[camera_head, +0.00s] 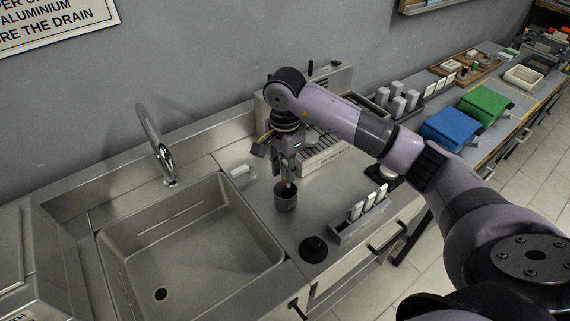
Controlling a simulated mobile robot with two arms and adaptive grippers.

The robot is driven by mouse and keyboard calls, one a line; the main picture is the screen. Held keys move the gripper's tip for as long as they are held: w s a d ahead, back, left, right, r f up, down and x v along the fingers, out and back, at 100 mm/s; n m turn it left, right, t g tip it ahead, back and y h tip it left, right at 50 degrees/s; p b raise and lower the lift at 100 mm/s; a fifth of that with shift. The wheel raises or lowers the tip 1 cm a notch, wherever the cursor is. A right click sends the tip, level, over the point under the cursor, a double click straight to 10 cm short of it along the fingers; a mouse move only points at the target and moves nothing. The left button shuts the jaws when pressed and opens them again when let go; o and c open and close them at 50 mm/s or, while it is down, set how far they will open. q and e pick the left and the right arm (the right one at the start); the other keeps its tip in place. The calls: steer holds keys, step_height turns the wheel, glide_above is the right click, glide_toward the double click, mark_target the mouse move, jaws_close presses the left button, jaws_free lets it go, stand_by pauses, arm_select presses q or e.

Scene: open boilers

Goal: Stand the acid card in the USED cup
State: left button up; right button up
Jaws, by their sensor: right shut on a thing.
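A dark grey cup (286,200) stands on the steel counter just right of the sink; I cannot read any USED marking on it. My right gripper (288,172) points down right above the cup and is shut on a thin card (287,184) with an orange tint. The card hangs roughly upright, and its lower end is at or inside the cup's mouth; I cannot tell whether it touches the bottom. The upper part of the card is hidden by the fingers. My left gripper is not in view.
The sink (190,245) with its tap (157,150) is at left. Blue (450,127) and green (486,105) items sit farther right.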

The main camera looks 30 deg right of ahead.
mark_target(285, 183)
steer(key=shift+f+b, duration=2.35)
steer(key=shift+f, duration=0.4)
steer(key=o, duration=0.9)
steer(key=shift+o, duration=0.2)
step_height(285, 183, up, 12)
steer(key=shift+s+f, duration=0.1)
